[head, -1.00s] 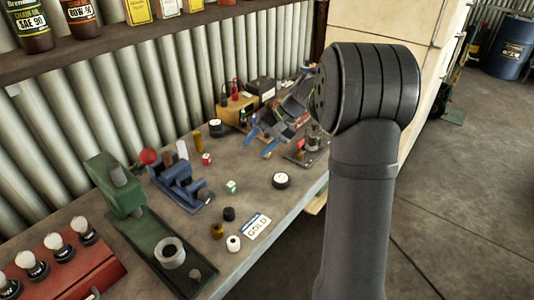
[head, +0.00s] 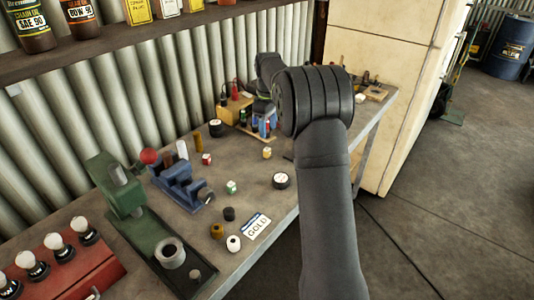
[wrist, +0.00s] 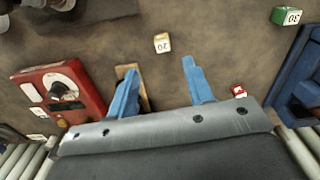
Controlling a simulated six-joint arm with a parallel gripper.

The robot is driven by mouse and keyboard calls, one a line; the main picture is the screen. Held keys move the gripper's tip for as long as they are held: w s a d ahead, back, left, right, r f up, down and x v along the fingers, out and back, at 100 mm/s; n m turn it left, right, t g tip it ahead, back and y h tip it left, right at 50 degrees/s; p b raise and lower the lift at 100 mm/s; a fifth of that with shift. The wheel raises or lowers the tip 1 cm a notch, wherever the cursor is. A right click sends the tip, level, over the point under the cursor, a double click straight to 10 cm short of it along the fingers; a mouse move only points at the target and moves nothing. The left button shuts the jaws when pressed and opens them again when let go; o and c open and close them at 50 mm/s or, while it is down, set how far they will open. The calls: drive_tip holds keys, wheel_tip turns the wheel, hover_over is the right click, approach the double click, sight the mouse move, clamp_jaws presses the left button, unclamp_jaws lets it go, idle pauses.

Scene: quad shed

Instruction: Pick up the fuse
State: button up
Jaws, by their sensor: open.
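Several small blocks that look like fuses stand on the bench. A yellow-and-white one marked 20 (wrist: 161,43) lies a little past the fingertips, in line with the gap between them; it also shows in the head view (head: 267,152). A green one marked 30 (wrist: 286,16) is at the top right of the wrist view, and a red one (wrist: 238,91) is partly hidden behind my gripper's edge. My gripper (wrist: 159,66) is open with two blue fingers and nothing between them. In the head view my arm hides much of it.
A red box with a dial (wrist: 60,95) lies left of the fingers. A blue stand (head: 180,185) and a green tool (head: 120,185) stand on the bench. A white-topped black round item (head: 281,180) is near the front edge. Corrugated wall runs behind.

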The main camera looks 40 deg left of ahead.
sight(267, 149)
drive_tip(key=f, duration=0.9)
drive_tip(key=shift+s+a+f, duration=0.1)
drive_tip(key=shift+s+f, duration=0.1)
drive_tip(key=shift+f, duration=0.2)
clamp_jaws()
drive_tip(key=shift+r, duration=0.1)
